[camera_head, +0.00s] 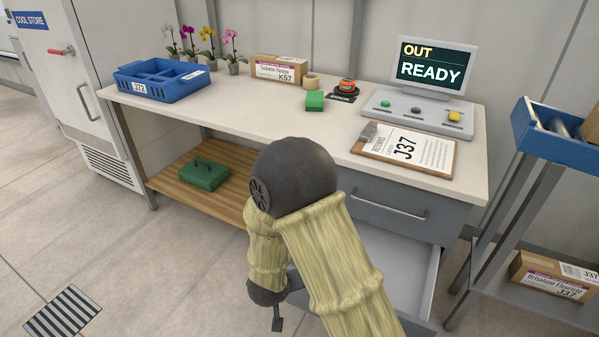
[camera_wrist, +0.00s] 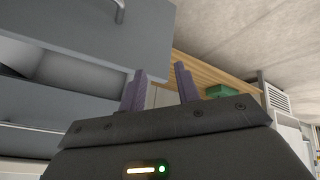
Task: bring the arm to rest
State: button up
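My gripper (camera_wrist: 160,84) shows in the wrist view with its two purple-grey fingers apart and nothing between them. In the head view my arm, in a pale yellow sleeve with a dark elbow, is bent in front of the bench (camera_head: 230,108). Its lower end hangs low, and a dark tip (camera_head: 277,322) shows beside the sleeve; most of the gripper is hidden there. A grey drawer (camera_head: 405,207) under the bench's right side stands pulled out, its white inside partly hidden by my arm. The drawer also shows close to the fingers in the wrist view (camera_wrist: 95,35).
On the bench are a blue crate (camera_head: 180,91), potted orchids, a carton (camera_head: 280,72), a clipboard (camera_head: 403,148) and a console reading OUT READY (camera_head: 432,68). A green case (camera_head: 203,174) sits on the lower shelf. A rack (camera_head: 487,232) stands right. The floor at left is mostly clear.

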jog(key=d+r+m+g+y, duration=0.1)
jog(key=d+r+g+y, duration=0.1)
jog(key=d+r, duration=0.6)
jog(key=s+d+r+m+g, duration=0.2)
jog(key=s+d+r, duration=0.6)
jog(key=s+d, duration=0.35)
notch_tip(320, 180, up, 33)
jog(key=w+p, duration=0.1)
jog(key=p, duration=3.2)
jog(key=shift+a+h, duration=0.15)
jog(key=shift+h, duration=0.15)
jog(key=shift+w+f, duration=0.1)
jog(key=shift+f, duration=0.1)
jog(key=shift+a, duration=0.15)
